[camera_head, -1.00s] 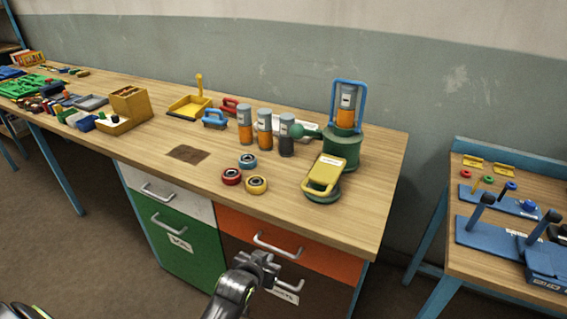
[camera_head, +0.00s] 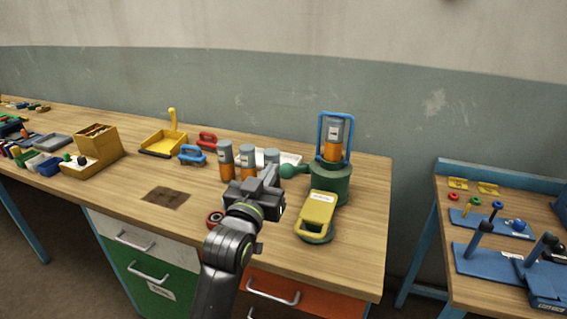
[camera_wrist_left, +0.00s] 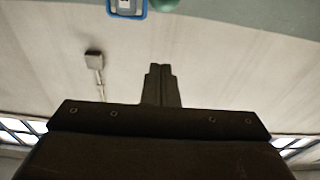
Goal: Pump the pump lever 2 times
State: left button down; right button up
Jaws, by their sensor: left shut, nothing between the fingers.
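The pump lever shows as a green ball knob (camera_head: 288,171) sticking out to the left of a green round body (camera_head: 333,184) at the right end of the workbench. The knob also shows at the top edge of the left wrist view (camera_wrist_left: 163,5), cut off. My left gripper (camera_head: 270,176) is shut and empty, with its fingers up in front of the grey-capped cylinders, just left of the knob in the picture. I see no clear contact with the knob. My right gripper is not in view.
A blue frame (camera_head: 320,131) with a grey and orange cylinder (camera_head: 334,138) stands on the green body. A yellow device (camera_head: 316,213) lies in front of it. Orange and grey cylinders (camera_head: 226,158) stand behind my gripper. The bench's left front (camera_head: 112,195) is clear.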

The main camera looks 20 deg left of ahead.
pick_arm(q)
jog(key=w, duration=0.1)
jog(key=r+p, duration=0.2)
jog(key=p, duration=0.1)
send_over(285, 169)
jog(key=shift+w+a+f, duration=0.1)
jog(key=shift+w+f, duration=0.1)
jog(key=shift+w, duration=0.2)
notch_tip(285, 169, down, 3)
jog(key=shift+s+r, duration=0.15)
jog(key=shift+s+f, duration=0.2)
jog(key=shift+f, duration=0.55)
